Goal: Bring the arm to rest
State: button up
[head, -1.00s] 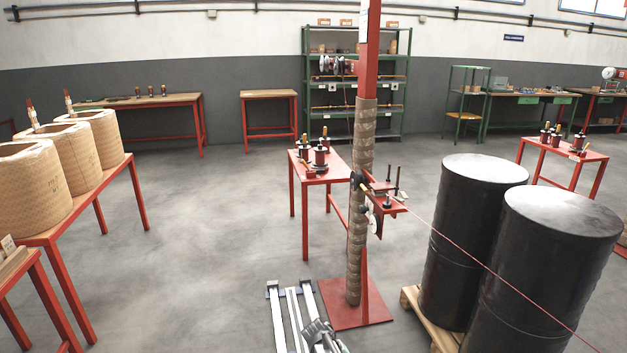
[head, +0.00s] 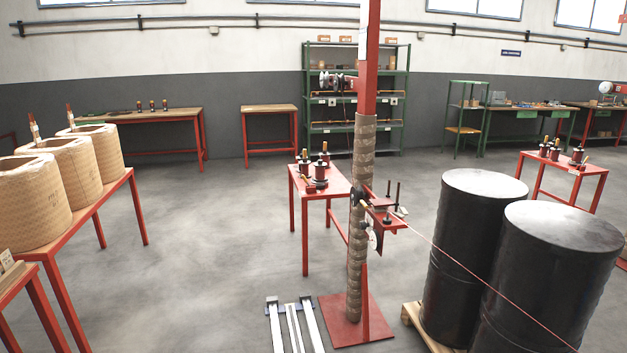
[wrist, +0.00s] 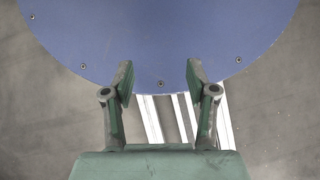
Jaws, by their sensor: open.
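My gripper (wrist: 160,85) shows in the wrist view with its two green-grey fingers wide apart and nothing between them. Just beyond the fingertips is the edge of a blue round plate (wrist: 160,40) with small bolts; I cannot tell whether it is part of my own body. Pale rails (wrist: 185,120) on the grey floor show between and beside the fingers. In the head view neither my arm nor my gripper is in sight; the floor rails (head: 292,325) show at the bottom middle.
A wrapped red post (head: 360,200) stands on a red base plate right of the rails. Black drums (head: 468,240) on a wooden pallet stand at right, with a thin line crossing them. Large coils (head: 65,165) sit on a red table at left. The floor (head: 210,240) left of the rails is clear.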

notch_tip(320, 180, up, 14)
jog(key=w+p, duration=0.1)
jog(key=p, duration=1.3)
jog(key=shift+w+r+t, duration=0.25)
jog(key=shift+w+t, duration=0.1)
jog(key=shift+t, duration=0.05)
